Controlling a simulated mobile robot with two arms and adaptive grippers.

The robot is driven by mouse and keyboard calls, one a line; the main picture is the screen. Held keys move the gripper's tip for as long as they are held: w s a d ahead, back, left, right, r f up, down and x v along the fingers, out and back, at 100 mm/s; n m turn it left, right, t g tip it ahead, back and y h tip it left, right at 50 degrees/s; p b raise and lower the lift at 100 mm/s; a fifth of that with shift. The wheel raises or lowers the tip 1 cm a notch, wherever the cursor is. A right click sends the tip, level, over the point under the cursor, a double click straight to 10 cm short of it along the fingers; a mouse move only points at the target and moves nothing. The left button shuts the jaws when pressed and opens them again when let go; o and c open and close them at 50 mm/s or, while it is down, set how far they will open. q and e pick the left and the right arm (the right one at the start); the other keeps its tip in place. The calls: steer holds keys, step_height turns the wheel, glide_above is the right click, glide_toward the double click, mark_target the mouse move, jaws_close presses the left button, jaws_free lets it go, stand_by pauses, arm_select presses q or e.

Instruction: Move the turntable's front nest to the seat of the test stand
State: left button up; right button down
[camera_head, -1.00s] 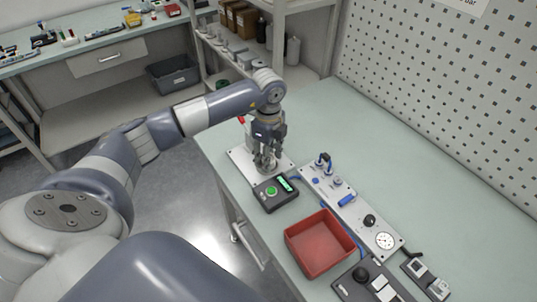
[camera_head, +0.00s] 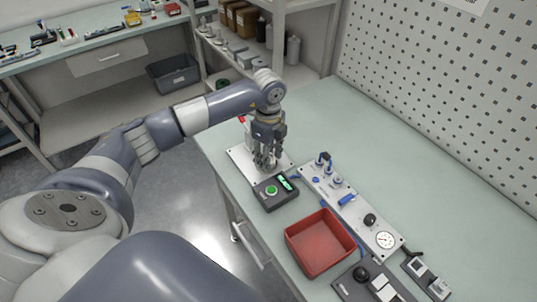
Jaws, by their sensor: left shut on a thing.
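My left gripper (camera_head: 265,161) points down over the white base plate of the test stand (camera_head: 240,159) on the bench. It is shut on a small part low between its fingers. That part is mostly hidden by the fingers, so I cannot tell its shape or whether it touches the seat. The seat is hidden behind my gripper. A black control box (camera_head: 275,193) with a green button and a lit green display sits just in front of the plate. The turntable cannot be made out in this view. My right gripper is not in view.
A red tray (camera_head: 320,270) stands nearer on the bench. A silver panel (camera_head: 350,207) with blue fittings and a round gauge lies right of it. Dark fixtures (camera_head: 342,290) sit at the lower edge. The bench (camera_head: 420,180) is clear toward the pegboard wall.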

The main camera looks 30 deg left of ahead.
arm_select(q)
steer(key=shift+f, duration=0.4)
steer(key=o, duration=1.1)
steer(key=shift+o, duration=0.2)
step_height(320, 180, up, 12)
steer(key=shift+s, duration=0.1)
